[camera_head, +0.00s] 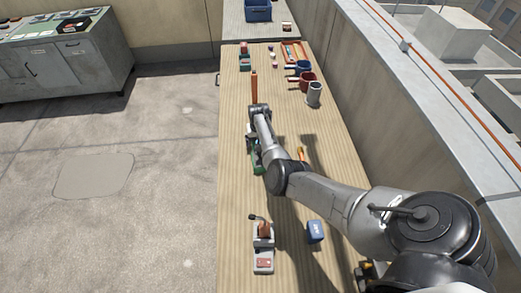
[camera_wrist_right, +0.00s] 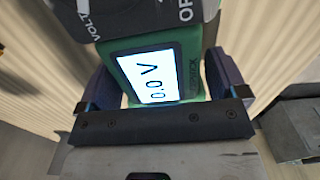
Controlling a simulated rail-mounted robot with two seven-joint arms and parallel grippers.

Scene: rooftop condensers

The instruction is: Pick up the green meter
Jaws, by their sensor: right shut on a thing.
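The green meter (camera_wrist_right: 158,72) fills the middle of the right wrist view, with a lit screen reading and a dark dial face above it. My right gripper (camera_wrist_right: 160,85) is shut on it, one dark finger against each side. In the head view my right arm reaches over the wooden bench to the gripper (camera_head: 250,136), largely hidden behind the wrist. A green shape shows just below it, partly covered by the arm. I cannot tell whether the meter is clear of the bench. My left gripper is not in view.
The long wooden bench (camera_head: 235,220) holds a grey device with a lever (camera_head: 263,246), a blue box (camera_head: 315,231), an upright orange-brown object (camera_head: 254,88) and several mugs (camera_head: 314,94) at the far right. A parapet wall borders its right side.

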